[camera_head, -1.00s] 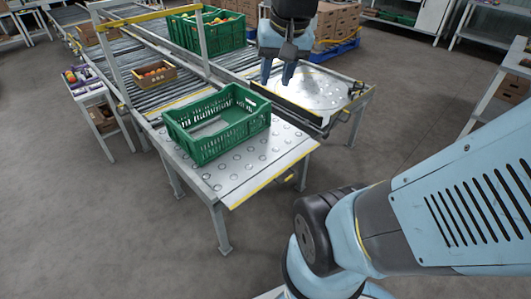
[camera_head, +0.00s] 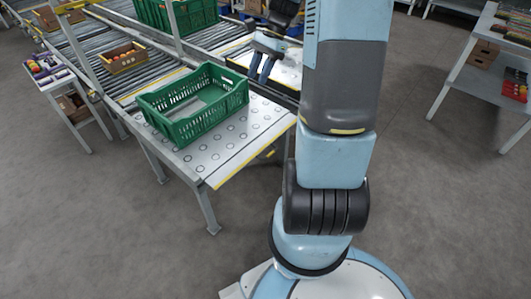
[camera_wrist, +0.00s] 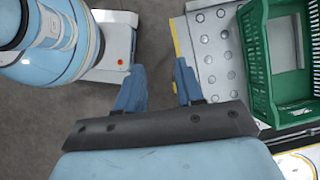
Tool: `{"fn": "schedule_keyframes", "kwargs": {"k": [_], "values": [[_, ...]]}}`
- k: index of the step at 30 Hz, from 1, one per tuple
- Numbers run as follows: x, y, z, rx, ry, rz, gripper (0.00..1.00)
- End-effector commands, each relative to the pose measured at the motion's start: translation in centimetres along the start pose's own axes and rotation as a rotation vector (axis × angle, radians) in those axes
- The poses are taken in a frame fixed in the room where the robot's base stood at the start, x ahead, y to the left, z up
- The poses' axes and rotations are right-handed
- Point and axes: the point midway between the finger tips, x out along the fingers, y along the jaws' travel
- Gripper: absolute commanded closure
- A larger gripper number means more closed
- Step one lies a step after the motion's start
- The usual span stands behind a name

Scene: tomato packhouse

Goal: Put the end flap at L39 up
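The table end with ball studs (camera_head: 232,137) stands left of centre in the head view. Its near edge carries a narrow strip with a yellow line (camera_head: 256,152), which looks like the end flap; its angle is hard to tell. No L39 label is readable. My gripper (camera_head: 258,82) points down beyond the green crate, near the table's far right corner. In the wrist view my gripper (camera_wrist: 157,72) is open and empty, with floor between its fingers. The yellow-edged strip (camera_wrist: 175,40) lies just beyond the right fingertip there, apparently not held.
An empty green crate (camera_head: 155,117) sits on the studded table; its side also shows in the wrist view (camera_wrist: 258,75). Another green crate (camera_head: 178,17) and a small brown box (camera_head: 124,64) stand on the rollers. A shelf (camera_head: 463,75) stands right. Floor before the table is clear.

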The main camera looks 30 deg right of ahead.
Motion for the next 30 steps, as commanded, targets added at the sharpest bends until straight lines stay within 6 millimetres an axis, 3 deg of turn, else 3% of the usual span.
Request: {"fn": "schedule_keyframes", "kwargs": {"k": [1,14,30], "values": [[0.7,-0.1,-1.5,0.054,-0.037,-0.001,0.63],[6.8,-0.5,-12.2,0.511,-0.355,-0.029,0.63],[16.7,2.2,-24.3,1.049,-0.817,-0.053,0.63]]}}
